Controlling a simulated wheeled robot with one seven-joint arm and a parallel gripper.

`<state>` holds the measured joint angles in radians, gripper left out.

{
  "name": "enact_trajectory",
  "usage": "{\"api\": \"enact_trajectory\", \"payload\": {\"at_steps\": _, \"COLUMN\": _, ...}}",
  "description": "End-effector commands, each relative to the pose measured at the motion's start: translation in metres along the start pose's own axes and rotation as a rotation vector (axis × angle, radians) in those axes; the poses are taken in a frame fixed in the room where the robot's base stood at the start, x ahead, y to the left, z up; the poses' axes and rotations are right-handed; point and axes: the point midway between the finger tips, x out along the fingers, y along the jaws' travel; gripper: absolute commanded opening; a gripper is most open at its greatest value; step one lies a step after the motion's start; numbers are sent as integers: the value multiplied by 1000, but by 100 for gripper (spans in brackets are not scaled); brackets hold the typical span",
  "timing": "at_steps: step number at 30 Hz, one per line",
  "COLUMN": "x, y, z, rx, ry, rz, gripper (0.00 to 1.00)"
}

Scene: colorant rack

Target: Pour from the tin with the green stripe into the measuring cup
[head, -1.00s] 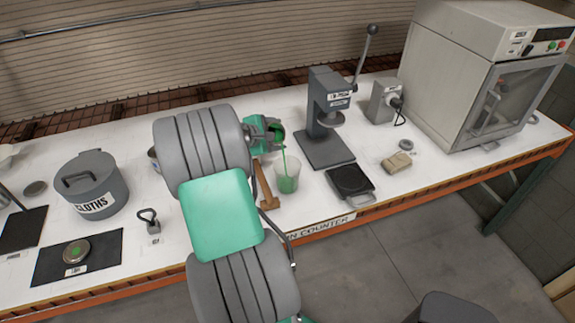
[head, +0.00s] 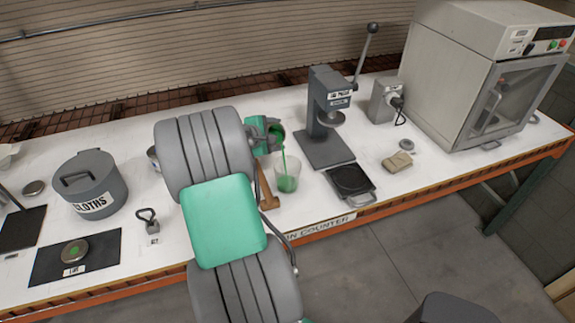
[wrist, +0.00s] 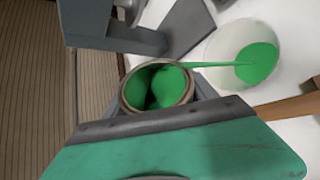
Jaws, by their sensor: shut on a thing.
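My gripper (head: 262,136) is shut on a tin (head: 277,133), held tipped above the counter, left of and above the measuring cup. In the wrist view the tin's open mouth (wrist: 157,87) shows green liquid inside. A green stream runs from its lip into the clear measuring cup (head: 288,172). The cup stands upright on the counter with green liquid in its lower part; it also shows in the wrist view (wrist: 225,48). The tin's side is mostly hidden by my gripper, so I cannot make out its stripe.
A wooden-handled tool (head: 267,192) lies just left of the cup. A grey press (head: 325,125) stands behind it, and a black-topped scale (head: 351,180) is to its right. A round lid with a green dot (head: 75,251) lies on a dark mat, near a cloths bin (head: 92,185).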

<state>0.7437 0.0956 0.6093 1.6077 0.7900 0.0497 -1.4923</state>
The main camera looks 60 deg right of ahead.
Motion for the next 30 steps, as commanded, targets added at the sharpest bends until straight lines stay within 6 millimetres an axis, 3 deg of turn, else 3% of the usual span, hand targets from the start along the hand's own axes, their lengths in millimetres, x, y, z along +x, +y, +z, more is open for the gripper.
{"api": "enact_trajectory", "payload": {"at_steps": 30, "x": 2, "y": -2, "z": -2, "rx": 63, "ry": 27, "rz": 27, "gripper": 12}}
